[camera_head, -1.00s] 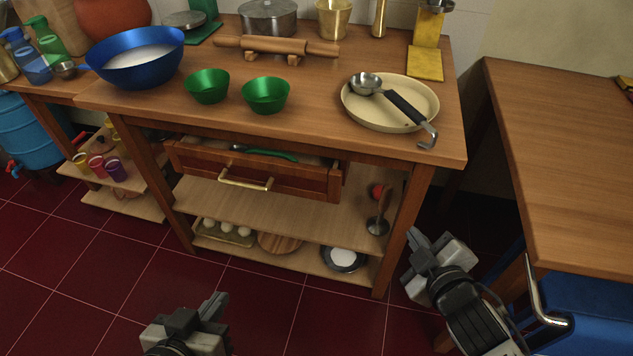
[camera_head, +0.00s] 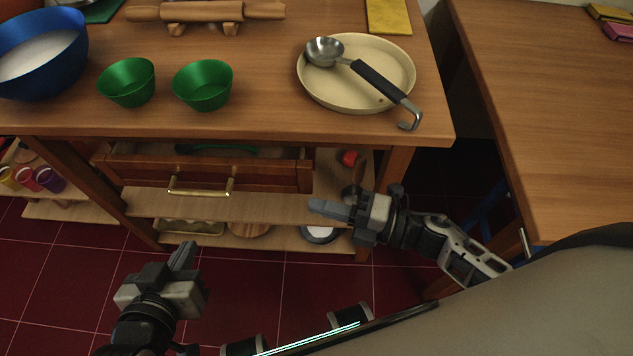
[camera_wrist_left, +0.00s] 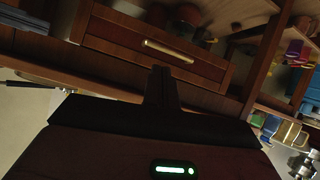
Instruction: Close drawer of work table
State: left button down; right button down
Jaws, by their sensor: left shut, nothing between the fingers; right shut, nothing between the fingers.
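The work table (camera_head: 270,122) has a wooden drawer (camera_head: 265,177) under its top, with a brass bar handle (camera_head: 202,190). The drawer is pulled partly out, and something green shows inside it. In the left wrist view the drawer front (camera_wrist_left: 120,38) and handle (camera_wrist_left: 168,51) appear tilted, beyond the fingers. My left gripper (camera_head: 184,256) is shut and empty, in front of and below the handle, apart from it. My right gripper (camera_head: 322,209) is shut and empty, in front of the table's right side, to the right of and below the drawer.
On the tabletop are a blue bowl (camera_head: 40,62), green bowls (camera_head: 203,86), a plate (camera_head: 385,70) with a ladle (camera_head: 378,84), and a rolling pin (camera_head: 205,11). A lower shelf (camera_head: 270,207) lies under the drawer. Another table (camera_head: 560,110) stands at right.

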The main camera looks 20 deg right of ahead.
aim_at(284, 178)
jog(key=w+a, duration=0.3)
jog(key=w, duration=0.1)
jog(key=w+a, duration=0.2)
jog(key=w, duration=0.1)
jog(key=shift+w+a, duration=0.1)
jog(key=shift+a, duration=0.2)
pick_arm(q)
jog(key=shift+s+f, duration=0.2)
jog(key=shift+s, duration=0.1)
pick_arm(e)
jog(key=shift+w+d, duration=0.15)
jog(key=shift+w, duration=0.25)
